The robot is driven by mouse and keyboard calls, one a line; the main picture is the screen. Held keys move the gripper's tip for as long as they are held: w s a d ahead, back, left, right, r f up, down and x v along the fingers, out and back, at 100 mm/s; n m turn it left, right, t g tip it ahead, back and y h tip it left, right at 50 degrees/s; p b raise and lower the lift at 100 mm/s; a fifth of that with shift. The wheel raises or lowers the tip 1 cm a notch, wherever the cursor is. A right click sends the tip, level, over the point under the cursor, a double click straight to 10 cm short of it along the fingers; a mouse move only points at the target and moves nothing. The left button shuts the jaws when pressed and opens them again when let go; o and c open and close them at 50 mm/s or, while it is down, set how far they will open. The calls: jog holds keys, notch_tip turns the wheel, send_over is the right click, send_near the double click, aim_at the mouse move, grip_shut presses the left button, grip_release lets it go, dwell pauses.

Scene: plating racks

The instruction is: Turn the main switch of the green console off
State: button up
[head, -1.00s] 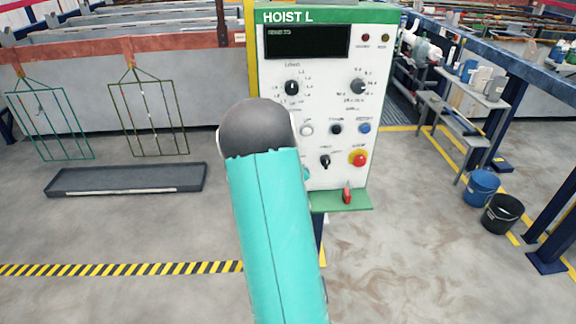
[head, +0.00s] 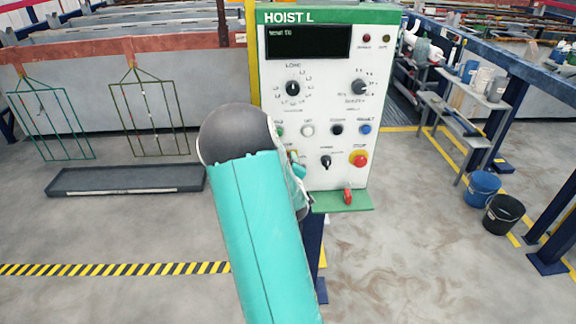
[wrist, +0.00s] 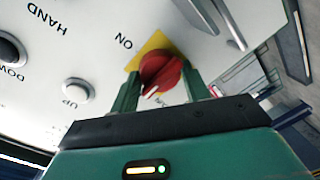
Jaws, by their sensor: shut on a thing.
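The green console (head: 340,16), labelled HOIST L, stands upright in the middle of the head view. Its main switch (wrist: 162,68) is a red rotary knob on a yellow plate in the wrist view. The word ON is printed beside the plate; another label is mostly hidden by my gripper. A white mark on the knob points toward the lower left of the wrist picture. My gripper (wrist: 160,90) has its two green fingers on either side of the knob and is shut on it. In the head view my arm hides most of the switch.
A green ledge (head: 330,203) with a red item juts out below. Buckets (head: 481,187) stand at right; a grey tray (head: 125,179) lies at left.

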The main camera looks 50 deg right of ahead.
jog(key=o, duration=1)
jog(key=shift+s+d+f, duration=0.25)
jog(key=shift+s, duration=0.1)
jog(key=shift+c, duration=0.2)
jog(key=v, duration=1.2)
jog(key=shift+a+r, duration=0.2)
jog(key=shift+w, duration=0.15)
jog(key=w+a+r+m+y, duration=0.1)
jog(key=w+a+r+y, duration=0.15)
jog(key=a, duration=0.45)
jog(key=w+a+r+m+g+y, duration=0.1)
jog(key=w+a+r+y, duration=0.15)
jog(key=a, duration=0.35)
jog(key=w+a+r+y, duration=0.2)
jog(key=w+a+y, duration=0.15)
jog(key=a, duration=0.35)
jog(key=s+a+r+g+y, duration=0.2)
jog(key=s+a+r, duration=0.2)
jog(key=s+a, duration=0.3)
jog(key=s+a+r+g+y, duration=0.2)
jog(key=s+a, duration=0.5)
jog(key=a, duration=0.5)
jog(key=shift+s+a+r+g, duration=0.3)
jog(key=shift+a+r, duration=0.1)
jog(key=shift+r, duration=0.5)
